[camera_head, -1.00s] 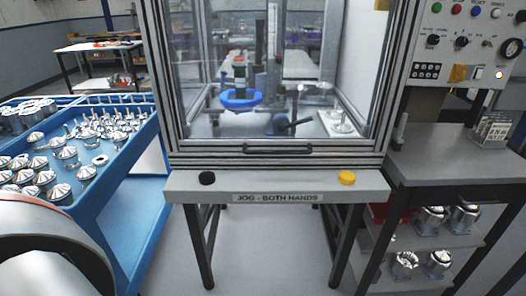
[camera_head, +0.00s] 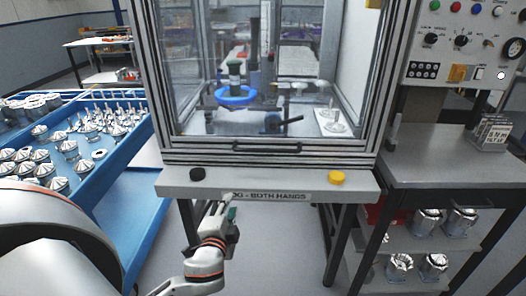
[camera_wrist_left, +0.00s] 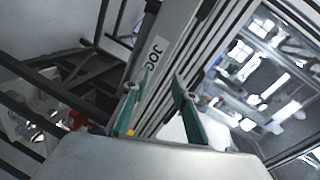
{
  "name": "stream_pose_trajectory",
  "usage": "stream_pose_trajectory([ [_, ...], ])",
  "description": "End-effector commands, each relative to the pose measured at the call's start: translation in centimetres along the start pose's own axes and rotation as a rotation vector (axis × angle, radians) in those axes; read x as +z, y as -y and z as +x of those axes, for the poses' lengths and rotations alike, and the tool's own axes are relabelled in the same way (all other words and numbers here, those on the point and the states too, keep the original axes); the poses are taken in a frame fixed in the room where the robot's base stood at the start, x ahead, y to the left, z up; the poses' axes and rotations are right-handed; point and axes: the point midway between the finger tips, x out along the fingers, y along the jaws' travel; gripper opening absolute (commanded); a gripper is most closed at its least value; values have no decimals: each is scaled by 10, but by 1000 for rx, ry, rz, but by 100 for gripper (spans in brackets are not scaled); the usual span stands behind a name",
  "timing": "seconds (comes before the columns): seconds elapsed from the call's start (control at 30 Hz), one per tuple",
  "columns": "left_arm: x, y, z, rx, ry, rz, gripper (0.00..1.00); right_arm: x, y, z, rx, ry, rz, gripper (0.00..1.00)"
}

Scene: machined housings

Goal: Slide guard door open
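The guard door (camera_head: 270,75) is a clear panel in an aluminium frame on the front of the machine in the head view. It is down, with a black bar handle (camera_head: 267,148) along its bottom edge. My left gripper (camera_head: 224,208) is in front of and below the shelf edge, well apart from the handle. In the left wrist view its two green fingers (camera_wrist_left: 163,76) are spread with nothing between them. The shelf front with its "JOG" label (camera_wrist_left: 157,55) is ahead of them. My right gripper is not in view.
The jog shelf (camera_head: 265,185) juts out below the door, with a black button (camera_head: 198,174) and a yellow button (camera_head: 337,178). A blue parts cart (camera_head: 120,165) stands left. A grey side table (camera_head: 430,165) and control panel (camera_head: 465,45) stand right.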

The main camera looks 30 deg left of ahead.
Motion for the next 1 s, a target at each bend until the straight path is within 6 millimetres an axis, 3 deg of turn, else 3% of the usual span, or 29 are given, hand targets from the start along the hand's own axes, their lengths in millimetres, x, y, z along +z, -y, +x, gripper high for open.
stream_pose_trajectory([
  [0.2, -49, 58, 58, -240, -224, 178, 28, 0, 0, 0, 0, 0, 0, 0],
  [0.3, -68, 72, 73, -301, -310, 260, 28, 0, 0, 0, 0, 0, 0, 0],
  [0.63, -90, 85, 99, -344, -389, 345, 28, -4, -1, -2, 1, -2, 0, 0],
  [1.0, -110, 97, 143, -343, -386, 343, 28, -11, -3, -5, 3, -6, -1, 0],
])
